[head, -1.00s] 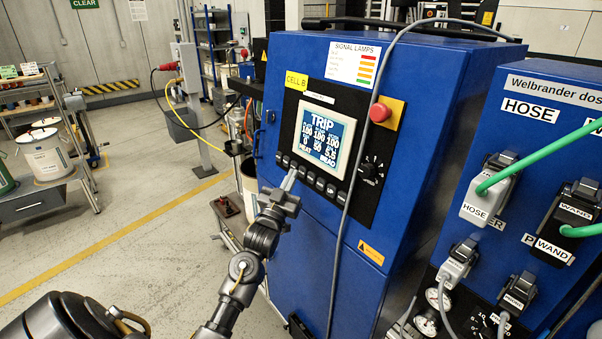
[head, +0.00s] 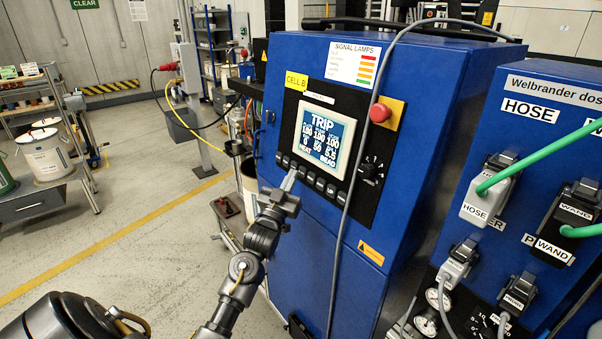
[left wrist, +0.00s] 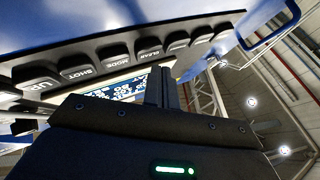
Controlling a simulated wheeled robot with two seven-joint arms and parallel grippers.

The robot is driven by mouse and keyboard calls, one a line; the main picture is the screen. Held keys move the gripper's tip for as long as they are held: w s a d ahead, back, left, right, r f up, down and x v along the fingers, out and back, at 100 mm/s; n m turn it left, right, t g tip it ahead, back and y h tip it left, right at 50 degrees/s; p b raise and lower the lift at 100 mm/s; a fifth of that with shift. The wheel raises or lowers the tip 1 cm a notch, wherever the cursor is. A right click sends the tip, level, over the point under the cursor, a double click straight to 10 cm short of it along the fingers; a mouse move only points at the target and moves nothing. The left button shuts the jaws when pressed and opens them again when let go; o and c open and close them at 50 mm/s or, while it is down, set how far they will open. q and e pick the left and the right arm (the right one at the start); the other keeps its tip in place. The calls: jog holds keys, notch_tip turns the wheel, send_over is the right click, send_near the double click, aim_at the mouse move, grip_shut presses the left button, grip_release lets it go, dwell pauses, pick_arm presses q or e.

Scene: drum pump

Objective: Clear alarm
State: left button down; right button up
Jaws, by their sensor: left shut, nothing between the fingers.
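The blue cabinet (head: 310,240) carries a black control panel with a lit screen (head: 324,138) that reads TRIP above several numbers. A row of dark buttons (head: 319,184) runs below the screen. In the left wrist view, the CLEAR button (left wrist: 149,48) sits beside MODE (left wrist: 114,54), SHOT (left wrist: 79,67) and UP (left wrist: 36,75). My left gripper (head: 290,177) is shut and empty, its tips at the button row. In the left wrist view, the fingertips (left wrist: 163,76) are close to the CLEAR button; I cannot tell whether they touch it.
A red stop button (head: 380,112) and a dark rotary knob (head: 371,170) sit right of the screen. A grey cable (head: 347,207) hangs down the cabinet front. The dosing unit (head: 554,111) with hose and wand plugs stands at right. Open floor (head: 150,230) lies at left.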

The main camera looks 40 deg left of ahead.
pick_arm(q)
jog(key=shift+w, duration=0.1)
dwell(0.6)
jog(key=shift+w+d+f, duration=0.1)
jog(key=shift+w+d, duration=0.05)
jog(key=shift+w, duration=0.15)
jog(key=shift+w+d+f, duration=0.1)
jog(key=shift+w, duration=0.3)
dwell(0.7)
jog(key=shift+s, duration=0.1)
jog(key=shift+s+a+r+p, duration=0.1)
jog(key=shift+s+a+p, duration=0.05)
jog(key=shift+s, duration=0.25)
jog(key=shift+s+a+r+p, duration=0.1)
jog(key=shift+s+p, duration=0.05)
jog(key=shift+s, duration=0.2)
jog(key=s+p, duration=0.1)
jog(key=s+a, duration=0.1)
jog(key=s, duration=0.1)
jog(key=s+r+p, duration=0.1)
jog(key=shift+s+a+p, duration=0.2)
jog(key=shift+s+p, duration=0.15)
